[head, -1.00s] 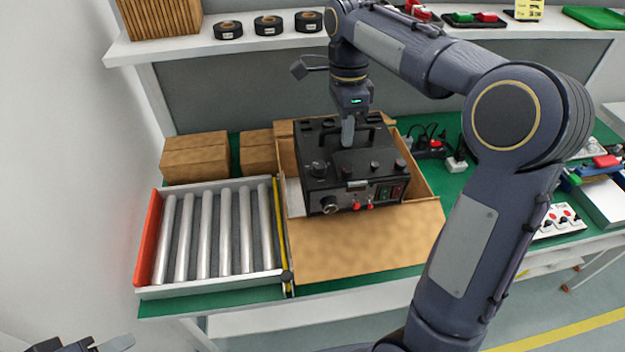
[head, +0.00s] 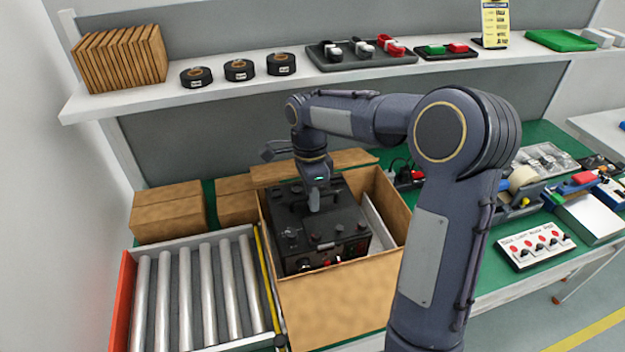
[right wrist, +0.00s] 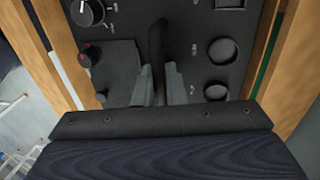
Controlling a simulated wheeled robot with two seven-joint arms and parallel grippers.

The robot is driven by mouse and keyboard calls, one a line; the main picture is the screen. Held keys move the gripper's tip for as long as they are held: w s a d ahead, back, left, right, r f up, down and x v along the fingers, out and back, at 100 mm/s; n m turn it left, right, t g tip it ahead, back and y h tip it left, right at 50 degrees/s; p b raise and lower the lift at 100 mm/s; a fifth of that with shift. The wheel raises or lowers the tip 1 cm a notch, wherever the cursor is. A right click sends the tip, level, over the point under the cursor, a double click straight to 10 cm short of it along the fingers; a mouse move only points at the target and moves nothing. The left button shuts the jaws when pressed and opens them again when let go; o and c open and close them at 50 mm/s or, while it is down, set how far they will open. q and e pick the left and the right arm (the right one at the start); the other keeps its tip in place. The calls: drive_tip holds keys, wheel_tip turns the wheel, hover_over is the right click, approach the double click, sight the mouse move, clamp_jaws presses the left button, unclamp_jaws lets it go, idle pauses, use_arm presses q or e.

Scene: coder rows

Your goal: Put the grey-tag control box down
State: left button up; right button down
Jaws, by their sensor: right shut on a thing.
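The black control box (head: 330,228), with knobs and red and green controls, sits down inside an open cardboard box (head: 345,296). The cardboard walls stand around it, and its top shows near the rim. My right gripper (head: 314,207) reaches down from above onto the control box's top. In the right wrist view my right gripper (right wrist: 160,90) is shut on the dark handle (right wrist: 157,50) of the control box, with cardboard walls close on both sides. I cannot make out a grey tag or whether the box's underside touches the carton floor. My left gripper is out of view.
A roller conveyor (head: 200,295) with a red side rail stands left of the carton. Smaller cardboard boxes (head: 168,210) lie behind it. A shelf (head: 230,80) with tape rolls runs above. A white switch panel (head: 535,246) lies to the right on the green bench.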

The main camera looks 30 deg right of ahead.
sight(313, 217)
drive_tip(key=shift+f, duration=3.35)
drive_tip(key=c, duration=1.6)
unclamp_jaws()
drive_tip(key=shift+s+f, duration=0.1)
drive_tip(key=shift+f, duration=0.05)
drive_tip(key=shift+o, duration=0.5)
